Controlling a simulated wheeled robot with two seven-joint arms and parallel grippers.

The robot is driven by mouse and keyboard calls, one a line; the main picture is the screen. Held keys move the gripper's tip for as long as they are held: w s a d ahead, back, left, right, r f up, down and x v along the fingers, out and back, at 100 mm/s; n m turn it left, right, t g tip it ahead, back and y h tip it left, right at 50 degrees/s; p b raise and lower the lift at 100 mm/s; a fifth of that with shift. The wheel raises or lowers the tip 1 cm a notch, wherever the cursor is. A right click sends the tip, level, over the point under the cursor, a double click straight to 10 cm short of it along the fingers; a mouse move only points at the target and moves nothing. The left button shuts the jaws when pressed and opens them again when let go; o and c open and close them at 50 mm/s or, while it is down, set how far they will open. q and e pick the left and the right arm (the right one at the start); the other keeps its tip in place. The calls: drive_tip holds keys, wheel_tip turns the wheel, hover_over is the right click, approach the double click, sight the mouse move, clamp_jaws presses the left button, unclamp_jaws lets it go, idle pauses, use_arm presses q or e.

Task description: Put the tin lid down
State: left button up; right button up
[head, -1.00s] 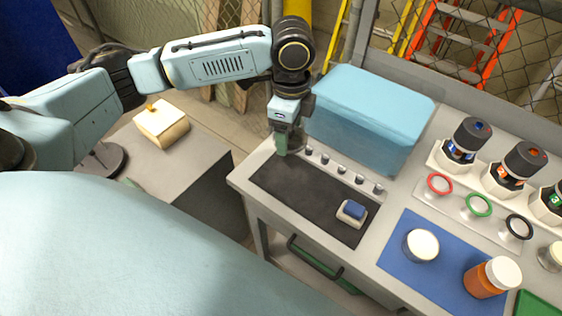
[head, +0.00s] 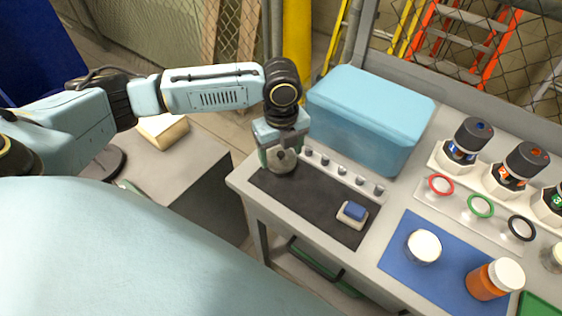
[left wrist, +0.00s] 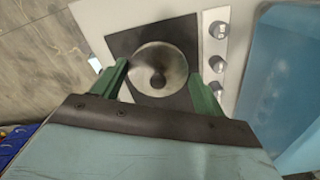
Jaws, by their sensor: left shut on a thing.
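The tin lid (left wrist: 172,58) is a round grey metal disc with a darker knob in its middle. In the left wrist view it sits between the two green fingers of my left gripper (left wrist: 159,70), which is shut on it. In the head view my left gripper (head: 279,158) is over the far left end of the black mat (head: 305,204), and the lid's grey face (head: 284,162) shows there partly behind the fingers. I cannot tell whether the lid touches the mat. My right gripper is not in view.
A row of small grey knobs (head: 342,170) runs along the mat's back edge, near the gripper. A light blue box (head: 370,115) stands behind it. A blue-and-white block (head: 352,212) sits at the mat's right end. The mat's middle is clear.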

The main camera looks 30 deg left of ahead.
sight(281, 163)
use_arm(q)
wheel_tip(281, 163, down, 4)
drive_tip(key=shift+f, duration=0.1)
drive_tip(key=o, duration=0.9)
drive_tip(key=shift+f, duration=0.1)
drive_tip(key=shift+o, duration=0.2)
wheel_tip(281, 163, up, 12)
drive_tip(key=shift+r+p, duration=0.2)
drive_tip(key=shift+p, duration=0.35)
